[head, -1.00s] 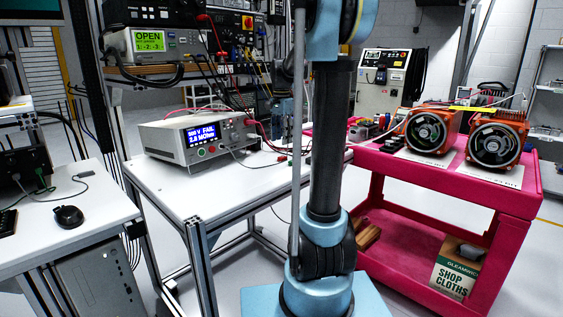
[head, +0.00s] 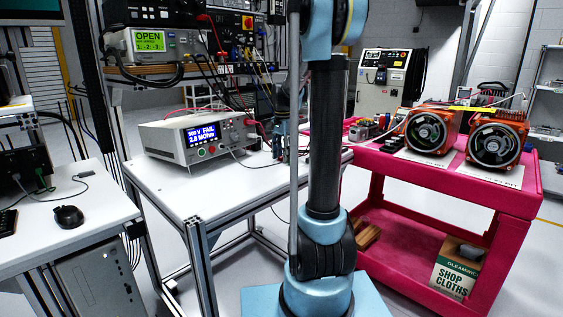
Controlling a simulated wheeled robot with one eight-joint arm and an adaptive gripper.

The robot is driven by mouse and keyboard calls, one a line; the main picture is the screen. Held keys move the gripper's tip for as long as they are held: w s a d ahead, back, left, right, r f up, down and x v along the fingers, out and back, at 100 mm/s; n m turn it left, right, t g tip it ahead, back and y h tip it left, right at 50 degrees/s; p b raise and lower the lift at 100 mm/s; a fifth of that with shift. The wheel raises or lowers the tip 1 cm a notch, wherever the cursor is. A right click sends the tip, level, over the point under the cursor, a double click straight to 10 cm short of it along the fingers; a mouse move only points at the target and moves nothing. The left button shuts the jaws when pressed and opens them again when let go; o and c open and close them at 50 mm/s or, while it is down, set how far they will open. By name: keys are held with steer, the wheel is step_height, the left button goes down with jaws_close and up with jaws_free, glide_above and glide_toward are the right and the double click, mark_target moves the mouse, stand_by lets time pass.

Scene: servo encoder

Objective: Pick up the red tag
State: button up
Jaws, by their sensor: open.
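I cannot make out the red tag for sure. Small parts and leads at the back right of the white bench (head: 215,190) are partly hidden by my gripper and arm. My gripper (head: 280,158) is small and dark in the head view, pointing down at the back right of that bench, just right of the grey tester. It is open. Its fingertips are too small to tell whether they touch anything.
The grey tester (head: 197,136) with a blue screen stands on the bench, with red and black leads. A pink cart (head: 520,190) at right carries two orange motors (head: 431,130) (head: 497,144). The bench's front is clear.

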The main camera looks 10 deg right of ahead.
steer(key=shift+c, duration=0.6)
steer(key=c, duration=0.7)
steer(key=shift+c, duration=0.2)
step_height(320, 180, up, 10)
